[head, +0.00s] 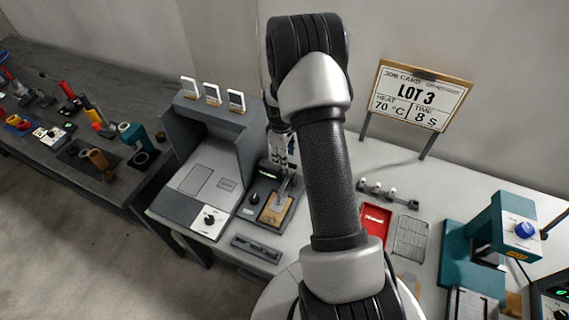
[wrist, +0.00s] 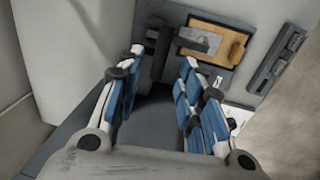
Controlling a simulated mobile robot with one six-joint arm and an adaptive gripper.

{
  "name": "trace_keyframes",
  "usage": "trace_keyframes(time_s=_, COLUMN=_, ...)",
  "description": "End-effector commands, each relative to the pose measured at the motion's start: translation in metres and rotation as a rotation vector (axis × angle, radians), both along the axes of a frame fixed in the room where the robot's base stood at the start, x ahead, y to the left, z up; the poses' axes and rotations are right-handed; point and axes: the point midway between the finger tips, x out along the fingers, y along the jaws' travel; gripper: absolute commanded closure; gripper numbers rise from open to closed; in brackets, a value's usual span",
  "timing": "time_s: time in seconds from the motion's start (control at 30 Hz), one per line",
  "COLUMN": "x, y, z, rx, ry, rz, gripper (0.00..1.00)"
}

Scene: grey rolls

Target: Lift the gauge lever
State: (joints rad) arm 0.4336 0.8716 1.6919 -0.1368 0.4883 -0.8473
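The gauge is a dark box with a tan plate (head: 276,210) on the bench, left of my arm in the head view. The tan plate also shows at the top of the wrist view (wrist: 235,48). A grey lever arm (wrist: 192,44) reaches over the plate from a dark upright bar (wrist: 161,52). My gripper (wrist: 164,57) has blue-padded fingers spread apart, with the dark bar between or just beyond the fingertips. I cannot tell whether they touch it. In the head view my gripper (head: 284,172) is right above the gauge, partly hidden by my arm.
A grey booth (head: 205,180) stands close left of the gauge. A dark slotted block (head: 257,248) lies in front. A red tray (head: 375,222), a wire rack (head: 411,238) and a teal press (head: 500,235) are to the right. A job card sign (head: 418,98) stands behind.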

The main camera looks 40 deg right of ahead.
Motion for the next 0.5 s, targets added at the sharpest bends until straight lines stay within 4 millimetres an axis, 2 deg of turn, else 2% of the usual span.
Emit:
trace_keyframes(time_s=0.03, x=-0.001, y=-0.001, z=-0.013, rx=0.002, ry=0.004, rz=-0.001, gripper=0.65)
trace_keyframes(time_s=0.2, x=0.001, y=-0.004, z=-0.040, rx=0.001, ry=0.003, rz=0.000, gripper=0.65)
trace_keyframes(time_s=0.3, x=0.003, y=-0.005, z=-0.051, rx=0.000, ry=0.001, rz=0.000, gripper=0.65)
trace_keyframes(time_s=0.5, x=0.003, y=-0.006, z=-0.059, rx=0.000, ry=0.001, rz=0.000, gripper=0.65)
